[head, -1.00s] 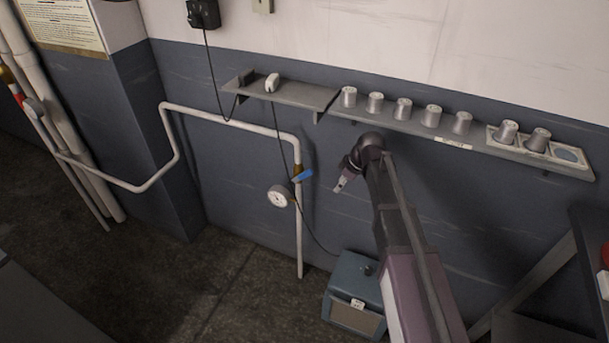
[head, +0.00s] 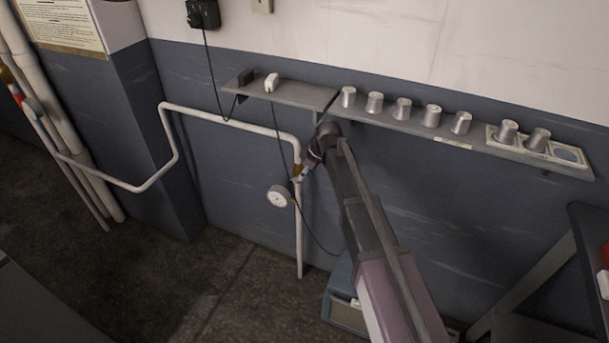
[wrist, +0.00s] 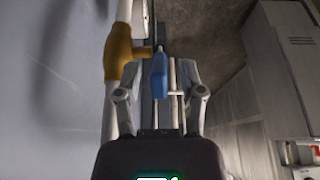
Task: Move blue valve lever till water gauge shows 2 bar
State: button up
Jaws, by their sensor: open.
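The blue valve lever (wrist: 158,76) shows in the wrist view, sticking out from the brass valve body (wrist: 122,52) on the white pipe. My gripper (wrist: 157,68) is open, with one finger on each side of the lever; whether either finger touches it I cannot tell. In the head view my gripper (head: 304,171) is at the valve and hides most of the lever. The round white water gauge (head: 279,196) sits on the pipe just below and left of the valve. Its needle is too small to read.
A grey wall shelf (head: 400,124) with several metal cups is above right of my arm. A smaller shelf (head: 300,95) is above the valve. A dark cable hangs beside the pipe (head: 299,240). A blue-grey box (head: 341,290) stands on the floor, partly behind my arm.

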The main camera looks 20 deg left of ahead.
jog(key=shift+f+b, duration=0.3)
jog(key=shift+f, duration=0.25)
jog(key=shift+a, duration=0.1)
jog(key=shift+c, duration=0.2)
grip_shut()
jog(key=shift+r, duration=0.1)
